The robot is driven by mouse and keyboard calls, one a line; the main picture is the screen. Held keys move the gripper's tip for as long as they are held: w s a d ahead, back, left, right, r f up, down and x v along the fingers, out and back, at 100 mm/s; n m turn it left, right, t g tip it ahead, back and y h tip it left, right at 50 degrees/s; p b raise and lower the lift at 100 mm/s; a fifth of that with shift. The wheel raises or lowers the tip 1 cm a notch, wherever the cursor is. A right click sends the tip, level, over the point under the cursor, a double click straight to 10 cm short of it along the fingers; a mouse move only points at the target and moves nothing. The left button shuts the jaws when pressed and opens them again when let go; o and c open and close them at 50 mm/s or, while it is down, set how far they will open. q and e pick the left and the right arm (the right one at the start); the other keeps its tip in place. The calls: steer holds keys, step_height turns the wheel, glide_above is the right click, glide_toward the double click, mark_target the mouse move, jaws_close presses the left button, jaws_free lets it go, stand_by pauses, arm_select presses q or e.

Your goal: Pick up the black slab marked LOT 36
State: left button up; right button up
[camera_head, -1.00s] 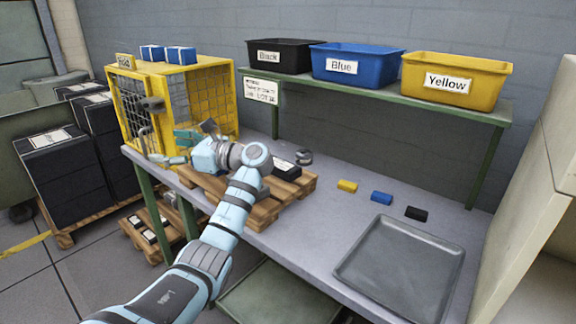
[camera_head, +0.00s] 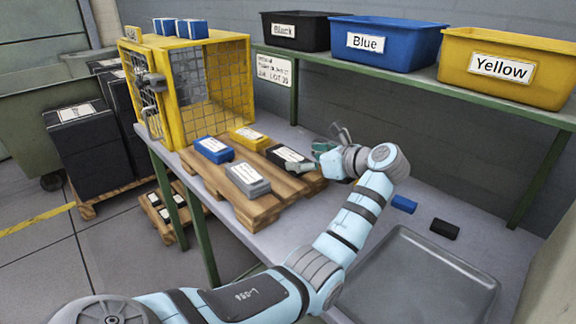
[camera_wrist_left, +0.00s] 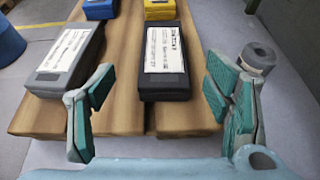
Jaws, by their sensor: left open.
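A black slab (camera_head: 288,157) with a white label lies on the right side of the wooden pallet (camera_head: 257,210). It also shows in the left wrist view (camera_wrist_left: 178,83), label up, but the lot number is too small to read. My left gripper (camera_head: 324,145) is open and empty, just right of the slab in the head view. In the wrist view its fingers (camera_wrist_left: 160,84) stand apart on either side of the slab's near end, with visible gaps. My right gripper is not in view.
A grey slab (camera_head: 247,180), a blue slab (camera_head: 214,150) and a yellow slab (camera_head: 249,138) share the pallet. A grey round part (camera_wrist_left: 257,58) stands right of it. A yellow cage (camera_head: 176,100) is behind left; a tray (camera_head: 425,275) lies front right.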

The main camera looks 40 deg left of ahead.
mark_target(291, 156)
arm_select(q)
steer(key=x, duration=0.1)
steer(key=b+x, duration=0.2)
steer(key=x, duration=0.1)
steer(key=shift+w+d+f, duration=0.1)
steer(key=shift+w+f, duration=0.15)
steer(key=shift+w, duration=0.05)
steer(key=b+x, duration=0.1)
steer(key=x, duration=0.1)
steer(key=shift+a, duration=0.55)
steer(key=shift+d+r, duration=0.1)
steer(key=shift+r, duration=0.05)
steer(key=shift+c, duration=0.8)
steer(key=c, duration=1.3)
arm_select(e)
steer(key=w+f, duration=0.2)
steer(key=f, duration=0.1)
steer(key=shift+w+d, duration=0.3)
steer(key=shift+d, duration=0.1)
